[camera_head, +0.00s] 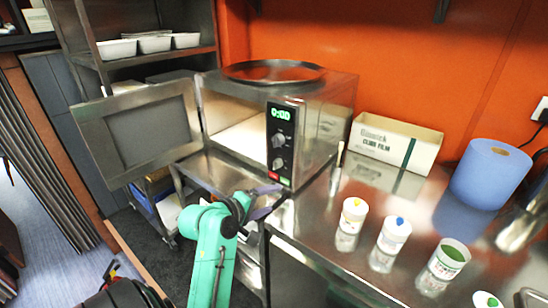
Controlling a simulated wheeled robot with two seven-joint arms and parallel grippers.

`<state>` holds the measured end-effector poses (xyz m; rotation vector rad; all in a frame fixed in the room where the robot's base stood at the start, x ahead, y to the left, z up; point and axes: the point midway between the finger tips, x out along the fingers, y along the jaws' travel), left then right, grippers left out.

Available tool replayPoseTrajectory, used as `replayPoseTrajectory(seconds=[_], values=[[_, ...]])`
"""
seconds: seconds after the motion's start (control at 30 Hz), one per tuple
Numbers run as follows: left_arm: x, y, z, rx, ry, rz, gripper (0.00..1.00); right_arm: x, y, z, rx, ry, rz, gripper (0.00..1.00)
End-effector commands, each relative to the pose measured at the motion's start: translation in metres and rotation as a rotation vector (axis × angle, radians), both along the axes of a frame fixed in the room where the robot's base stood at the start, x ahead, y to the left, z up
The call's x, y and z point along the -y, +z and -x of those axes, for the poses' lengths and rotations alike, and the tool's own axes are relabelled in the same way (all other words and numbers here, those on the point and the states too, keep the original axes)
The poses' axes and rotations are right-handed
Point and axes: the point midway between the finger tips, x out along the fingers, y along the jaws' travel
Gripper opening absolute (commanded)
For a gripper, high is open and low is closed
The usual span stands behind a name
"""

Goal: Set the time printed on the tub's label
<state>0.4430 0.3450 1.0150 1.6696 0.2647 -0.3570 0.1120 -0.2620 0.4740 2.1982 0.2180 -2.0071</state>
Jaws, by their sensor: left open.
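The microwave (330,115) stands on the steel counter with its door (140,135) swung open to the left. Its control panel (280,145) has a green display (281,113) reading 0:00, two round knobs, and red and green buttons at the bottom. The visible part of its cavity looks pale and empty. My left gripper (270,201) is open and empty, below the panel.
A cling film box (395,143) and a blue paper roll (489,174) stand at the back of the counter (325,235). A round metal tray (273,72) lies on the microwave. A shelf (150,57) with white containers is behind the open door. A trolley (160,202) stands below.

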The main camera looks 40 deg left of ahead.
Motion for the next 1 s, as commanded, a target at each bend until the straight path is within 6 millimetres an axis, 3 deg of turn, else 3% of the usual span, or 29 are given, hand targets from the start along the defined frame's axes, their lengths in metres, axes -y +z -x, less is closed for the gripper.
replayPoseTrajectory(seconds=[0.03,0.1,0.2,0.37,0.8,1.0], values=[[-0.025,0.032,-0.002,0.143,0.127,0.222,0.78,0.0,0.0,0.0,0.0,0.0,0.0,0.55],[-0.051,0.062,0.003,0.3,0.237,0.477,0.78,0.0,-0.001,0.0,0.001,0.001,0.0,0.55],[-0.069,0.079,0.009,0.408,0.298,0.662,0.78,-0.001,-0.001,-0.001,0.001,0.002,-0.001,0.55],[-0.074,0.084,-0.008,0.42,0.304,0.691,0.78,-0.001,0.007,-0.001,0.002,0.002,-0.001,0.55],[-0.089,0.083,-0.116,0.415,0.304,0.684,0.78,-0.003,0.036,-0.002,0.003,0.001,-0.004,0.55],[-0.092,0.08,-0.133,0.415,0.305,0.68,0.78,-0.003,0.038,-0.002,0.003,0.001,-0.004,0.55]])
